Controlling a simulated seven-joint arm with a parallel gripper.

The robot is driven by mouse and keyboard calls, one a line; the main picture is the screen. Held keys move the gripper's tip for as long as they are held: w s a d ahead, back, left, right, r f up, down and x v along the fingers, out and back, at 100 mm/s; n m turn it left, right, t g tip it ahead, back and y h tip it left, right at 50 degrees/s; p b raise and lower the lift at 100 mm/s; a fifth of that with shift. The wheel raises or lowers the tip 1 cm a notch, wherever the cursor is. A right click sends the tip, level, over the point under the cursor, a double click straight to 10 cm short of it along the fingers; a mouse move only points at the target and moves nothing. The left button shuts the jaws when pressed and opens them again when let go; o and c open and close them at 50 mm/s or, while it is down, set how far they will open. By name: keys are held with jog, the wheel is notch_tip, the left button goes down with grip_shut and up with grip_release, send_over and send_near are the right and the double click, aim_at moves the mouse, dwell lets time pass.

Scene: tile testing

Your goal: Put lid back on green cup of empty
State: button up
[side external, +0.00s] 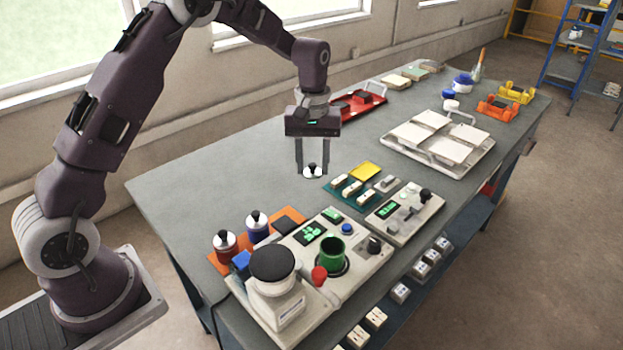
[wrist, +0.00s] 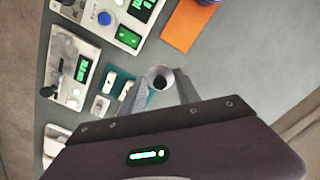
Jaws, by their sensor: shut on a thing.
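The green cup (side external: 333,254) stands open-topped on the pale test machine (side external: 305,310) at the front of the table. My gripper (side external: 312,173) points down over the middle of the table, behind and above the cup. It is shut on a small white lid with a black knob (side external: 312,170). In the wrist view the lid (wrist: 160,78) shows between the fingers, with its dark knob facing the camera. The green cup is not visible in the wrist view.
Red (side external: 225,246) and blue (side external: 257,228) lidded cups stand on an orange mat left of the machine. A smaller control box (side external: 405,212) and a teal mat with pale tiles (side external: 335,197) lie right of my gripper. A white tray (side external: 465,165) is farther back. The table left of my gripper is bare.

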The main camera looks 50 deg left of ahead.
jog(key=s+d+r+m, duration=0.25)
jog(key=s+d, duration=0.25)
jog(key=d, duration=0.3)
jog(key=s+d+r+m, duration=0.2)
jog(key=s+d+m, duration=0.2)
jog(key=s+d, duration=0.3)
jog(key=shift+w+d+f, duration=0.2)
jog(key=shift+f, duration=0.85)
jog(key=shift+w+d+f, duration=0.25)
jog(key=shift+f, duration=0.75)
jog(key=shift+w+d+f, duration=0.2)
jog(key=shift+f, duration=0.85)
jog(key=shift+f, duration=0.15)
jog(key=o, duration=1.9)
jog(key=shift+n, duration=0.25)
notch_tip(320, 180, up, 7)
